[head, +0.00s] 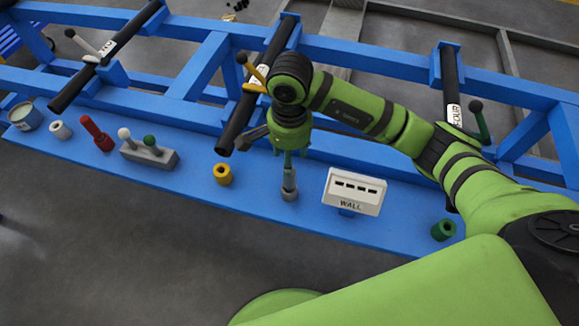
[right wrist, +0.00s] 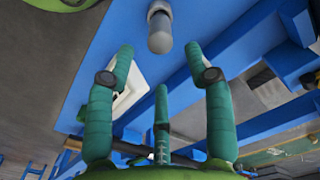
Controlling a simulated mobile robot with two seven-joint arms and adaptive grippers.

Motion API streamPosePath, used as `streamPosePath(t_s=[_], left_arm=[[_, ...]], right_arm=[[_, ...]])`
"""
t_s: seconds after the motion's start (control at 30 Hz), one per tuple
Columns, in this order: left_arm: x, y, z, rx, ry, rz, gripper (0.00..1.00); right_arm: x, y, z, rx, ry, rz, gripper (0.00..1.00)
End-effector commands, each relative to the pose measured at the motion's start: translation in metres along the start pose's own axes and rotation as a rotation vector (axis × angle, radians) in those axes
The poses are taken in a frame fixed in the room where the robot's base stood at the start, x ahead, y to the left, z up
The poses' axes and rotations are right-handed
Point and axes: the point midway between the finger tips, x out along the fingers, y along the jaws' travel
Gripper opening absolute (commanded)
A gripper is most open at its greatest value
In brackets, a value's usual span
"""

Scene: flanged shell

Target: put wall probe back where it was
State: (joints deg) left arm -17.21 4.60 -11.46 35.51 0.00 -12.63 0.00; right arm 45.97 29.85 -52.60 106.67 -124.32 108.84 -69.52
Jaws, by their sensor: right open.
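A grey, round-topped cylinder (head: 290,184), which I take to be the wall probe, stands upright on the blue shelf, left of the white box marked WALL (head: 352,192). Its rounded end also shows in the right wrist view (right wrist: 160,35). My right gripper (head: 290,160) hangs just above the cylinder, pointing down. In the right wrist view its green fingers (right wrist: 160,65) are spread and empty, with the cylinder beyond their tips. Whether a finger touches it cannot be told. My left gripper is not in view.
On the shelf (head: 255,198) are a yellow ring (head: 222,174), a grey block with knobs (head: 149,153), a red piece (head: 97,132), a white cylinder (head: 61,130), a tin (head: 25,117) and a green ring (head: 443,230). Black pipes (head: 236,125) with levers cross the blue frame behind.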

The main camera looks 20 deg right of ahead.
Motion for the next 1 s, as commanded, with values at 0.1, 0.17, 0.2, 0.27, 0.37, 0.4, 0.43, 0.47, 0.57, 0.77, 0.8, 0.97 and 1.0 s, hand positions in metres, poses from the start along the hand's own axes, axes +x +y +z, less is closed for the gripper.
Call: streamPosePath(t_s=[0.1,0.17,0.2,0.27,0.37,0.4,0.43,0.47,0.57,0.77,0.8,0.97,1.0], left_arm=[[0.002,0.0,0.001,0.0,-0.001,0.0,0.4],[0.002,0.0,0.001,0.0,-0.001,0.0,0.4],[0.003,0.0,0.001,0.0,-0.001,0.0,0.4],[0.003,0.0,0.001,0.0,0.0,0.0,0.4],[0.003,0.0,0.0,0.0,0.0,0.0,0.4],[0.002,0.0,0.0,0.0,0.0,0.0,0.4],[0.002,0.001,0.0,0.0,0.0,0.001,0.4],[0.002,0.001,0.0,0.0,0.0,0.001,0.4],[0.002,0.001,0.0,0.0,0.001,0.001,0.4],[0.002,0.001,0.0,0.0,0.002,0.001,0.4],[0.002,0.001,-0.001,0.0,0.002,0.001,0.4],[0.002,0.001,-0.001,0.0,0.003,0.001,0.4],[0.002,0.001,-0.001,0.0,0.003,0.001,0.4]], right_arm=[[-0.017,0.0,-0.001,0.0,0.002,-0.002,0.53],[-0.023,0.0,-0.001,0.0,0.002,-0.002,0.53],[-0.026,0.0,-0.001,0.0,0.002,-0.001,0.53],[-0.028,0.0,0.0,0.0,0.0,0.0,0.53],[-0.03,0.001,0.0,0.0,0.0,0.001,0.53],[-0.03,0.001,0.0,0.0,0.0,0.001,0.53],[-0.03,0.001,0.0,0.0,0.0,0.001,0.53],[-0.03,0.001,0.0,0.0,0.0,0.001,0.53],[-0.03,0.0,0.0,0.0,0.0,0.001,0.53],[-0.03,0.0,0.0,0.0,0.0,0.001,0.53],[-0.03,0.0,0.0,0.0,0.0,0.001,0.53],[-0.03,0.0,0.0,0.0,0.0,0.001,0.53],[-0.03,0.0,0.0,0.0,0.0,0.001,0.53]])
